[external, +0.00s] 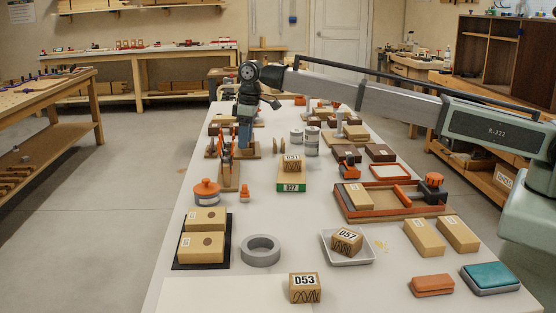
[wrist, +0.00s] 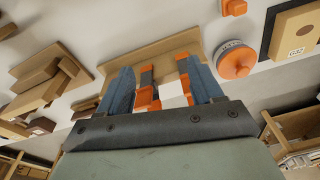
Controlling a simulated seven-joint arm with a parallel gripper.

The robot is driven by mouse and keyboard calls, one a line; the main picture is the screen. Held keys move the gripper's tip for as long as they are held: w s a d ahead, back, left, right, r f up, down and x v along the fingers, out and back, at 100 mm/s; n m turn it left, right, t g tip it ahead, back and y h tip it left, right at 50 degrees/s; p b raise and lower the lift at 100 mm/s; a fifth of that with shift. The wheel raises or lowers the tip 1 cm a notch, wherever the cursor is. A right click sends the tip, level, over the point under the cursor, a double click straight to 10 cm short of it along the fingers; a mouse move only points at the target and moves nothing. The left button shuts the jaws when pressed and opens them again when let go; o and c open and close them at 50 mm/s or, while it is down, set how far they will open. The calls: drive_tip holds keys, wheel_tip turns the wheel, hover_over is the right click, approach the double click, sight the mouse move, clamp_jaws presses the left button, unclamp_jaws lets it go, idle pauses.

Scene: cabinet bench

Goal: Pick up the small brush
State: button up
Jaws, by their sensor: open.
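In the external view my gripper (external: 244,146) points down over a wooden stand (external: 229,181) with orange-and-dark upright items (external: 226,150). In the wrist view its two blue fingers (wrist: 159,70) are apart. Several orange, white and dark pieces (wrist: 175,92) show between and below them, in front of a wooden board (wrist: 150,54). I cannot tell whether any finger touches these pieces. I cannot pick out the small brush for certain; it may be among the items at the stand, partly hidden by the fingers.
An orange-lidded round tin (external: 207,192) and a small orange piece (external: 244,194) stand in front of the stand. The bench's left edge is close.

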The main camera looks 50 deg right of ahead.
wheel_tip(320, 180, up, 3)
drive_tip(key=n+h, duration=0.1)
drive_tip(key=n, duration=0.1)
hover_over(245, 185)
drive_tip(key=shift+g, duration=0.4)
drive_tip(key=f, duration=0.8)
drive_tip(key=shift+w+f, duration=0.3)
drive_tip(key=shift+f, duration=0.05)
drive_tip(key=shift+s+f, duration=0.15)
drive_tip(key=shift+f, duration=1.15)
drive_tip(key=shift+s+f, duration=0.1)
drive_tip(key=shift+f, duration=1.15)
drive_tip(key=c, duration=1.1)
